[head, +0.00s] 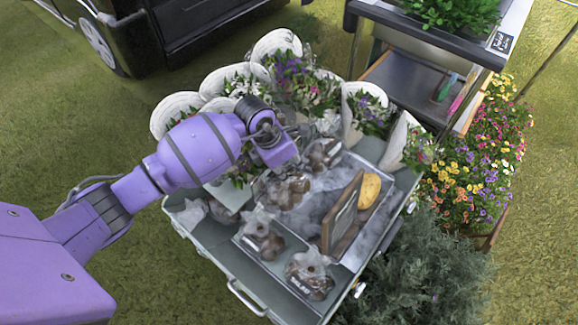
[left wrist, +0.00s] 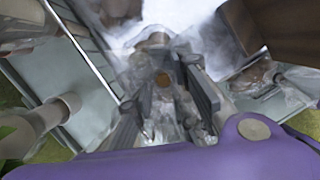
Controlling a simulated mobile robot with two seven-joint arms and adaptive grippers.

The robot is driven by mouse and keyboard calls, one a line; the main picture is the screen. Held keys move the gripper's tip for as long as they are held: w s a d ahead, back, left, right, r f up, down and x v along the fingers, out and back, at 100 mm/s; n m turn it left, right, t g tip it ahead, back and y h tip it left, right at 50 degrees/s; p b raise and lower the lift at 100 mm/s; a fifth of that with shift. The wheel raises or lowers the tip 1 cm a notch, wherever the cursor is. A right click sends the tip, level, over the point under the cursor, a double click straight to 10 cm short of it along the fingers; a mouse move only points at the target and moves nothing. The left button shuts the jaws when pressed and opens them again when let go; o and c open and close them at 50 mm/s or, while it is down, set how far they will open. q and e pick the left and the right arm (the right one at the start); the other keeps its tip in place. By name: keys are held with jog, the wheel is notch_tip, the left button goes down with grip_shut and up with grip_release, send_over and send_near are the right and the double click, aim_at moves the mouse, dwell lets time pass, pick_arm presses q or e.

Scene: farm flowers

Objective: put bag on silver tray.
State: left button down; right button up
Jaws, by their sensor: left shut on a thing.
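The silver tray (head: 312,214) lies on the right part of the cart top and has a shiny, cloudy surface. My left gripper (left wrist: 165,108) is shut on a clear plastic bag (left wrist: 163,80) with brown contents, seen between its fingers in the left wrist view. In the head view, the purple left hand is above the cart and hides its own fingertips. A bag (head: 287,190) shows just below the hand; I cannot tell whether it is the held one. Other clear bags sit in front, one at the left (head: 260,236) and one at the right (head: 310,272). My right gripper is not in view.
A wooden board (head: 343,210) stands upright by a yellow item (head: 369,190) on the tray's right side. Wrapped bouquets (head: 278,48) line the cart's back. A shelf stand (head: 400,85) and flowers (head: 475,165) are to the right. A dark vehicle (head: 160,35) is behind.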

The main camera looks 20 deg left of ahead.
aim_at(278, 181)
pick_arm(q)
jog(key=c, duration=1.6)
grip_release()
jog(key=shift+p+v, duration=0.85)
jog(key=shift+v, duration=5.3)
jog(key=shift+s+d, duration=0.1)
jog(key=shift+d, duration=0.05)
